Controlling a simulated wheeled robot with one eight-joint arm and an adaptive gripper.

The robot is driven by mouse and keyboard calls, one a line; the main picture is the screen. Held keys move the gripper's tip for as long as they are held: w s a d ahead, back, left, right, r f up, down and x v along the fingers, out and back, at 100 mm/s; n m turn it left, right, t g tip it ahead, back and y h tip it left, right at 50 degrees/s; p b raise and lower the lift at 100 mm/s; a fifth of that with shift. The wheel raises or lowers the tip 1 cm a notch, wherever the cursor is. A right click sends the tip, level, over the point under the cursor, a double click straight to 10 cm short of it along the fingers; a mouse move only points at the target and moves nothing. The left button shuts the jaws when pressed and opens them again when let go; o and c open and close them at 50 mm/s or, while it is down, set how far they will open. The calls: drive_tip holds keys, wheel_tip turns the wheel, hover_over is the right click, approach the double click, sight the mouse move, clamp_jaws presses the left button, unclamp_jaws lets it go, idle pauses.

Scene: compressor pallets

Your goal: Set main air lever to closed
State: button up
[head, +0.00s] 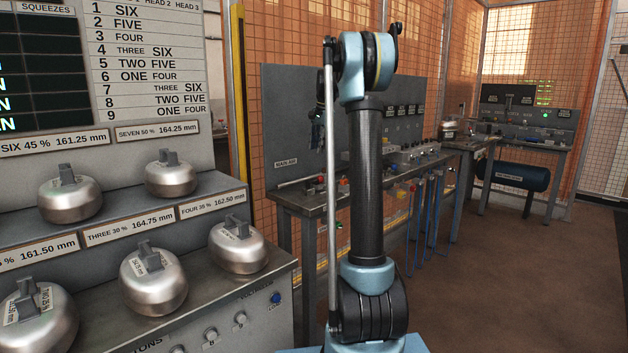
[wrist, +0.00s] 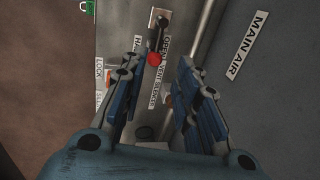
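The main air lever (wrist: 157,42) shows in the wrist view as a short dark arm with a red ball knob, beside a white strip label with OPEN at its upper part. A MAIN AIR label (wrist: 247,45) is to the right; it also shows on the grey back panel in the head view (head: 287,162). My gripper (wrist: 160,62) is open, with its two blue-black fingers on either side of the red knob in the picture. I cannot tell how far it is above the knob. In the head view my gripper (head: 317,125) hangs before the panel, partly hidden by my arm.
A LOCK label (wrist: 99,75) and a green padlock sign (wrist: 88,6) lie left of the lever. The workbench (head: 300,200) carries small valves and blue hoses. Several metal weights (head: 154,281) stand on the stepped rack at left. The brown floor (head: 500,280) at right is clear.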

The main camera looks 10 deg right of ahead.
sight(315, 182)
drive_tip(key=f, duration=0.5)
drive_tip(key=w+a+f, duration=0.1)
drive_tip(key=f, duration=0.3)
drive_tip(key=w+f, duration=0.1)
drive_tip(key=f, duration=0.4)
drive_tip(key=shift+w+a+f, duration=0.1)
drive_tip(key=shift+a+f, duration=0.2)
drive_tip(key=shift+a, duration=0.05)
clamp_jaws()
